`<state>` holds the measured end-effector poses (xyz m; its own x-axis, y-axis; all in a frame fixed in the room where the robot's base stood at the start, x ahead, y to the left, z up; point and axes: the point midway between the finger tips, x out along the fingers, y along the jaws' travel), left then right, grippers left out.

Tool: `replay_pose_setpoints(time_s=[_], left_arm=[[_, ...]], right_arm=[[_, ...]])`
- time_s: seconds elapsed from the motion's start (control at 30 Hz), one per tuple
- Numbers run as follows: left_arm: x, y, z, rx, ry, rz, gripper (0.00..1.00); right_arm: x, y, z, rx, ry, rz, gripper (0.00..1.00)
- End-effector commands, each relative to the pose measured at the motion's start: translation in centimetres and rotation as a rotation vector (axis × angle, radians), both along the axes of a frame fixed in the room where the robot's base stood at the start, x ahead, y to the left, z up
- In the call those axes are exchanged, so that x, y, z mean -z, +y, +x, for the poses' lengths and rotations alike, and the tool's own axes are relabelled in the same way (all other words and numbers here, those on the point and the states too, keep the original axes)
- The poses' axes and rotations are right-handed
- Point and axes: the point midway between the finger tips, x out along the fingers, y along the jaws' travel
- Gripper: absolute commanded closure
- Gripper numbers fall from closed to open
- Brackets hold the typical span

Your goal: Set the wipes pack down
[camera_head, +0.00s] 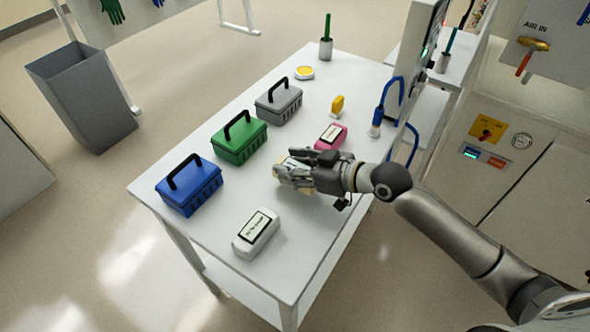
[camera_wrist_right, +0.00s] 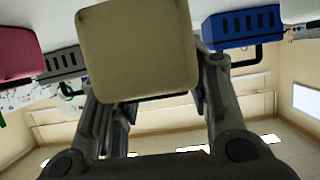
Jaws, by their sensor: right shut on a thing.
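A tan, round-cornered pack, which I take to be the wipes pack, fills the top middle of the right wrist view (camera_wrist_right: 138,50). My right gripper (camera_head: 291,173) is shut on it, with one finger on each side. In the head view the gripper hides most of the pack, and only tan bits show at the fingertips. The gripper is over the middle of the white table (camera_head: 300,242), right of the green case (camera_head: 238,141). I cannot tell whether the pack touches the table. My left gripper is not in view.
A white labelled pack (camera_head: 257,234) lies at the near end, and a pink one (camera_head: 331,135) beyond my gripper. A blue case (camera_head: 189,188) and a grey case (camera_head: 278,103) line the left edge. A yellow object (camera_head: 337,106) stands farther back. Bare table lies between the white pack and my gripper.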

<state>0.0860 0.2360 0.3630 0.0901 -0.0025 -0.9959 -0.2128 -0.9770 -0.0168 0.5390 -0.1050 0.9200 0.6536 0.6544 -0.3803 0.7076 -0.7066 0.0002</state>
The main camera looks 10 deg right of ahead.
Motion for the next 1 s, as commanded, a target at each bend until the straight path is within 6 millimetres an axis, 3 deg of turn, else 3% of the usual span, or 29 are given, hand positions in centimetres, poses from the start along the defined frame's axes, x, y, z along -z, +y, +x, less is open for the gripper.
replay_pose_setpoints(time_s=[0.13,0.47,0.5,0.63,1.0], left_arm=[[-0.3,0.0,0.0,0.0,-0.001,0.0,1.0],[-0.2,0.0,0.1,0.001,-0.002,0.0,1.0],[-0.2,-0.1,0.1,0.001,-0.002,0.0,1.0],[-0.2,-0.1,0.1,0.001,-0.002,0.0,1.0],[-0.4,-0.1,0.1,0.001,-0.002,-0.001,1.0]], right_arm=[[1.9,-0.2,0.0,0.003,0.004,-0.001,0.84],[2.2,-0.2,0.0,0.002,0.001,-0.002,0.84],[2.3,-0.2,-0.1,0.002,0.002,-0.003,0.53],[2.3,-0.2,-0.1,0.002,0.002,-0.003,0.37],[2.0,-0.2,-0.1,0.002,0.002,-0.003,0.34]])
